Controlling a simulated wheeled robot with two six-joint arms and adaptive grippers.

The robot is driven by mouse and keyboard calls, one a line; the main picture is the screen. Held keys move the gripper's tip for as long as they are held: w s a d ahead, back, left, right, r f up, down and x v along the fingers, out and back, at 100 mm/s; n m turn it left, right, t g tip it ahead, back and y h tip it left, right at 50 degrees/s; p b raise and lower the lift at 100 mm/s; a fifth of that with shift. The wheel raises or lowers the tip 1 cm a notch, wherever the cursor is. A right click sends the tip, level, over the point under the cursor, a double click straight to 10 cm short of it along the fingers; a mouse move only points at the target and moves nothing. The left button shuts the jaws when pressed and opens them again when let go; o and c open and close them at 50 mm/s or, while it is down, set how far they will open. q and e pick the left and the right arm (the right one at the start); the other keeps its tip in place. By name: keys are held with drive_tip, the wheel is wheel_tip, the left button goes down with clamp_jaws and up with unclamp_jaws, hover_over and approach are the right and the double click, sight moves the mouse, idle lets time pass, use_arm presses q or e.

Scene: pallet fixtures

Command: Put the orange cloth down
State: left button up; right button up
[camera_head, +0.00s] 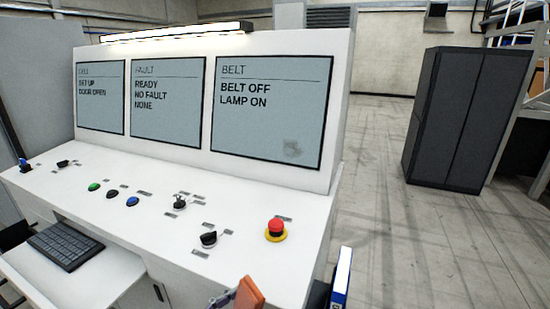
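The orange cloth (249,294) shows at the bottom edge, just in front of the console's front edge, and its lower part is cut off by the frame. The grey tip of my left gripper (223,299) reaches in from the lower left and meets the cloth's left side. The cloth stands up in the air there, gripped at that side. Most of the gripper is below the picture. My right gripper is not in view.
A white console (150,210) has a red emergency button (276,229), knobs and coloured buttons on its sloping top. The right screen (270,110) has a grey smudge. A keyboard (64,245) lies at lower left. A blue-and-white object (341,278) stands at right. Floor beyond is open, before a dark cabinet (455,118).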

sight(244, 293)
use_arm(q)
drive_tip(key=shift+w, duration=0.15)
